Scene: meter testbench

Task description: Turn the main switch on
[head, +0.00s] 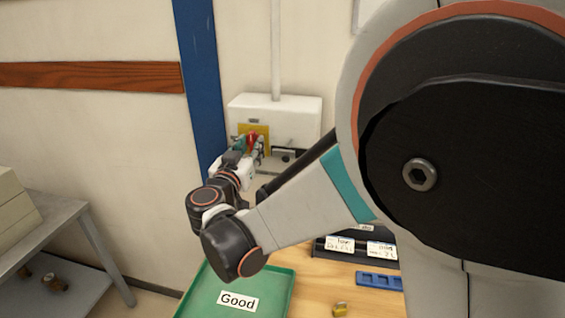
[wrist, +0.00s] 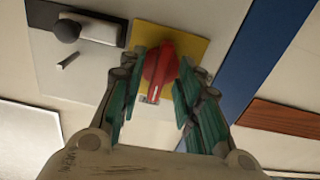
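The main switch is a red rotary handle (wrist: 160,66) on a yellow plate (wrist: 200,45), in the upper middle of the wrist view. The handle has a pale mark along it and lies nearly upright in that picture, slightly tilted. In the head view the red handle (head: 252,138) and yellow plate (head: 262,129) are partly hidden by my gripper. My gripper (wrist: 161,80) is open, with one teal-padded finger on each side of the handle. It also shows in the head view (head: 248,146). I cannot tell whether the fingers touch the handle.
The switch is on a white wall box (head: 295,107), beside a blue post (head: 201,70). A dark panel with a black knob (wrist: 66,30) is nearby. Below are a wooden bench (head: 318,285), a green "Good" tray (head: 270,285) and a blue holder (head: 379,281).

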